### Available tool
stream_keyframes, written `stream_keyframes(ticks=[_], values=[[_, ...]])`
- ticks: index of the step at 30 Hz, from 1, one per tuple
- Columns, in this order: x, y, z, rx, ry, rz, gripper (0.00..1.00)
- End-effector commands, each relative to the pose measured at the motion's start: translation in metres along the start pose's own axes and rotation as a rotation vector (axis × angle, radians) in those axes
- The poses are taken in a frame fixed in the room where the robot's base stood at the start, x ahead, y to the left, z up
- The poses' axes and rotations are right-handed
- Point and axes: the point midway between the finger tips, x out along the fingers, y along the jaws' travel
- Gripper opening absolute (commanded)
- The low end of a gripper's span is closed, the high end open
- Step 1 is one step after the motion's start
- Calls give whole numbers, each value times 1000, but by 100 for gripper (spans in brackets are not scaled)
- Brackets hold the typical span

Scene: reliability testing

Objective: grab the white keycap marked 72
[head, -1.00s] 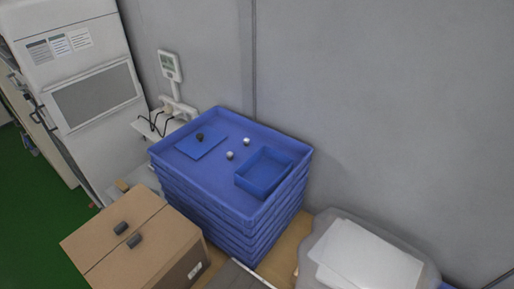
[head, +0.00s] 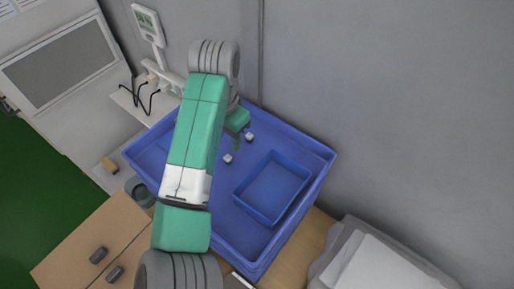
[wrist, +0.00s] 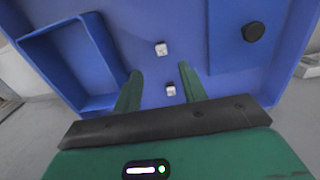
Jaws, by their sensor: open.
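Two small white keycaps lie in the blue tray: a nearer one (head: 227,158) and a farther one (head: 249,137). The wrist view, turned about, shows the nearer one (wrist: 161,48) just beyond my fingertips and the farther one (wrist: 171,90) between my fingers in the picture. Dark marks show on their tops, but I cannot read which is 72. My gripper (wrist: 160,71) is open and empty, pointing down above the tray. In the head view my gripper (head: 237,142) is partly hidden by my arm, close to both keycaps.
A blue open bin (head: 272,187) stands in the blue tray (head: 318,158) on the right. A black round piece (wrist: 253,31) lies on a flat blue plate (wrist: 228,57). A cardboard box (head: 75,245) stands front left. The grey wall (head: 400,90) rises behind.

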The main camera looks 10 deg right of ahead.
Motion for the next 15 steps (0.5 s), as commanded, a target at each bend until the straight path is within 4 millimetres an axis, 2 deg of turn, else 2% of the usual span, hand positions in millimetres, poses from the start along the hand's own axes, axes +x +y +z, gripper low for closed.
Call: stream_keyframes(ticks=[6,11,15], values=[[23,0,0,-1,2,-1,42],[33,-1,0,-2,2,-1,42],[59,-4,4,-3,3,-3,42]])
